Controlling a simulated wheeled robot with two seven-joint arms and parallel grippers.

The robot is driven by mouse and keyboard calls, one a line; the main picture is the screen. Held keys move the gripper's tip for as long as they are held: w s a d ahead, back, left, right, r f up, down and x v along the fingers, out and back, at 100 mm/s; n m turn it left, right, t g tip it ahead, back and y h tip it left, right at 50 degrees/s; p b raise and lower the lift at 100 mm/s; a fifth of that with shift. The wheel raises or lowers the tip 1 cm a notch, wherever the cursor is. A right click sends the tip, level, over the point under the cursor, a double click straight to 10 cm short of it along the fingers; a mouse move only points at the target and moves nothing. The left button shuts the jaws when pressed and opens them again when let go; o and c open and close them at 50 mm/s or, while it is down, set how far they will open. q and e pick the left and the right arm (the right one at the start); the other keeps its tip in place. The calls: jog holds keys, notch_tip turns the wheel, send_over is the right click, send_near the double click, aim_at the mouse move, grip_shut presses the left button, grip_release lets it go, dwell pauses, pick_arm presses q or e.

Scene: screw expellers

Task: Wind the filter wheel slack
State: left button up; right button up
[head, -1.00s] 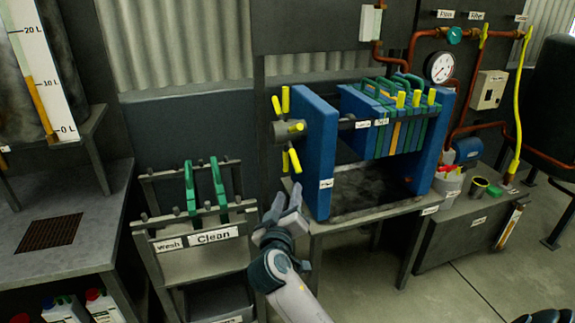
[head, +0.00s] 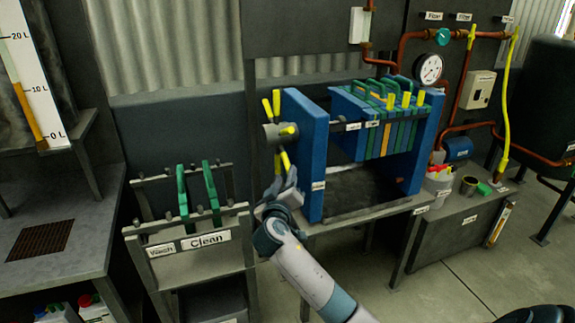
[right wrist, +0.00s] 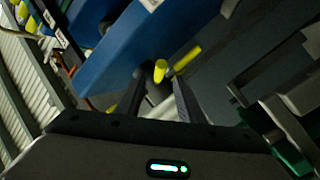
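The filter wheel is a grey hub (head: 272,135) with yellow handles (head: 276,102) on the left face of the blue filter press (head: 304,150). Two handles point up, one short one points at me, and others point down. My right gripper (head: 281,184) is just below the lower handles, and its fingers partly cover their ends. In the right wrist view my right gripper (right wrist: 160,97) has its fingers apart, with nothing held between them. Two yellow handles (right wrist: 160,70) show just beyond the fingertips, the grey hub being mostly hidden.
A rack labelled Wash and Clean (head: 205,241) with two green plates (head: 183,192) stands left of my right arm. Green and orange plates (head: 385,135) hang in the press. A pressure gauge (head: 429,69) and copper pipes are behind at the right.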

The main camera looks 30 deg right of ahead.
aim_at(287, 168)
jog(key=x, duration=0.7)
grip_shut()
